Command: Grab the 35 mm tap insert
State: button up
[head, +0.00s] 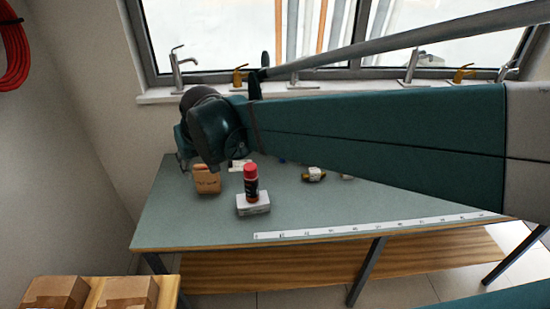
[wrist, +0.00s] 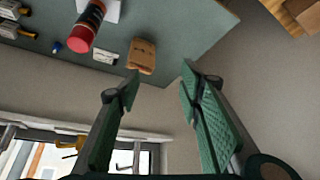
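My gripper (wrist: 160,77) is open and empty in the wrist view, its two green fingers spread wide. In the head view it hangs over the left part of the bench, partly hidden by my wrist. Small parts with pale bodies and brass-coloured stems, which look like tap inserts, lie at the left edge of the wrist view; one is this insert (wrist: 14,30), another this upper insert (wrist: 12,9). In the head view a brass and dark part (head: 314,174) lies right of the bottle. No size can be read. My arm hides some of the bench.
A brown block-like package (head: 207,180) is nearest my fingers; it also shows in the wrist view (wrist: 141,56). A ruler strip (head: 375,226) lines the bench front. Taps (head: 178,66) stand on the sill.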

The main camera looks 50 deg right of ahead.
jog(key=w+d+f+m+g+h+b, duration=0.15)
jog(key=w+d+f, duration=0.35)
jog(key=d, duration=0.7)
jog(key=w+d+f+m+b, duration=0.1)
jog(key=w+d+f+m, duration=0.3)
jog(key=d, duration=0.9)
jog(key=d+f+m+g+b, duration=0.1)
jog(key=d+f, duration=0.8)
jog(key=d, duration=0.4)
jog(key=d+f+m+g+b, duration=0.1)
jog(key=d+f, duration=0.8)
jog(key=d, duration=0.4)
jog(key=shift+s, duration=0.3)
jog(key=shift+d+f, duration=0.1)
jog(key=shift+f, duration=0.1)
jog(key=shift+x, duration=1.2)
jog(key=shift+w+f+h, duration=0.1)
jog(key=shift+h, duration=0.15)
